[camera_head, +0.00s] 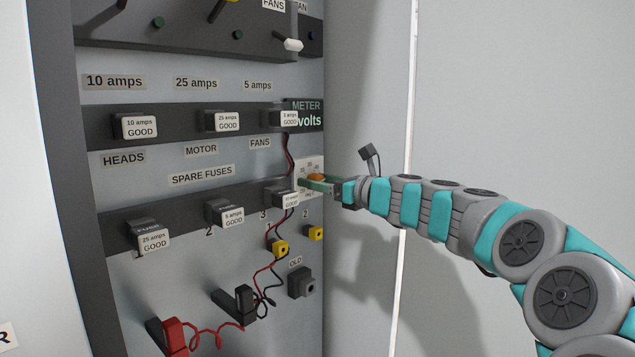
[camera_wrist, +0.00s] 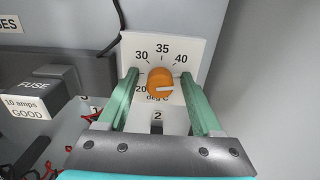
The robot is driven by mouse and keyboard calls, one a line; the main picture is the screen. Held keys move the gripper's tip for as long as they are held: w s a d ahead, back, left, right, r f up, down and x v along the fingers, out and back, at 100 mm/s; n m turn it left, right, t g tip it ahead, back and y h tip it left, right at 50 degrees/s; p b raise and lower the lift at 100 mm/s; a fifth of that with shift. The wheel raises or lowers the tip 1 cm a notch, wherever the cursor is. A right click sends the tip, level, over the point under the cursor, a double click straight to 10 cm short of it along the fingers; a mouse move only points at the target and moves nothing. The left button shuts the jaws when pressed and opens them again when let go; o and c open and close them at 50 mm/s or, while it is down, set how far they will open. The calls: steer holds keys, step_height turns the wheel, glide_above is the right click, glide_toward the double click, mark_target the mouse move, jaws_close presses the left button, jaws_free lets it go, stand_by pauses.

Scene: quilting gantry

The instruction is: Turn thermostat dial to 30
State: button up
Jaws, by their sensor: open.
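The orange thermostat dial (camera_wrist: 160,82) sits on a white scale plate (camera_wrist: 188,48) with 20, 30, 35 and 40 readable. Its white mark runs from the knob's middle toward the right edge, not toward the 30 at upper left. My gripper (camera_wrist: 158,72) is open, with one green finger on each side of the dial and gaps visible between fingers and knob. In the head view the dial (camera_head: 316,177) is partly hidden by my gripper (camera_head: 318,184).
Fuse blocks stick out left of the dial, the nearest a spare fuse marked 10 amps GOOD (camera_wrist: 38,92). Red and black meter wires (camera_head: 289,155) hang close by. A METER display (camera_head: 305,115) sits above. A plain grey wall (camera_head: 520,90) lies to the right.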

jaws_close()
stand_by(0.4)
